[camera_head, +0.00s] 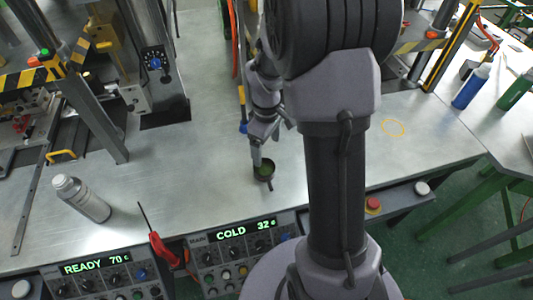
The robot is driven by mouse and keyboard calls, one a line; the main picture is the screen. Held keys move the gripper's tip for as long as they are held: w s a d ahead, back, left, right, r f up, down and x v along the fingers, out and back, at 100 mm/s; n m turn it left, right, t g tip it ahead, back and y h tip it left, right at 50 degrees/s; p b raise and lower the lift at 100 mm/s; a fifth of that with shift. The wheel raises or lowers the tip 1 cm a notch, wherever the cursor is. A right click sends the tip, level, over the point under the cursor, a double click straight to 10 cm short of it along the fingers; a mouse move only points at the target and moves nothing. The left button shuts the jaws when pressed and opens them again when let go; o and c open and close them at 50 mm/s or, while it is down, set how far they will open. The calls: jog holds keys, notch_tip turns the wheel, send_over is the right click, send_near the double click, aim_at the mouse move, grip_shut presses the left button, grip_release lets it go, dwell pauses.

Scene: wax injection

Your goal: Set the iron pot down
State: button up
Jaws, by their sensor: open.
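The iron pot (264,171) is a small dark round pot with a greenish inside and a short handle pointing toward the front. It stands on the metal worktop (205,135), left of my arm. My gripper (257,156) is right above the pot's left rim, pointing down. Its fingers are small in this view, and whether they touch the pot cannot be told. My arm hides the worktop to the right of the pot.
A grey bottle (82,199) stands at the left front. Control panels (236,252) reading READY 70 and COLD 32 line the front edge. A red-handled tool (160,250) is between them. Blue (471,87) and green bottles stand far right.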

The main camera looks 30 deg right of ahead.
jog(key=s+a+r+m+t, duration=0.2)
jog(key=a+r, duration=0.3)
jog(key=r, duration=0.4)
jog(key=s+a+r+m+t+y, duration=0.2)
jog(key=s+a+r+m+t, duration=0.1)
jog(key=s+a+r+m, duration=0.5)
jog(key=s+a+r, duration=0.3)
jog(key=s, duration=0.3)
jog(key=shift+s+a+r+t, duration=0.25)
jog(key=shift+s+a+t, duration=0.05)
jog(key=shift+a+t, duration=0.1)
jog(key=shift+d, duration=0.1)
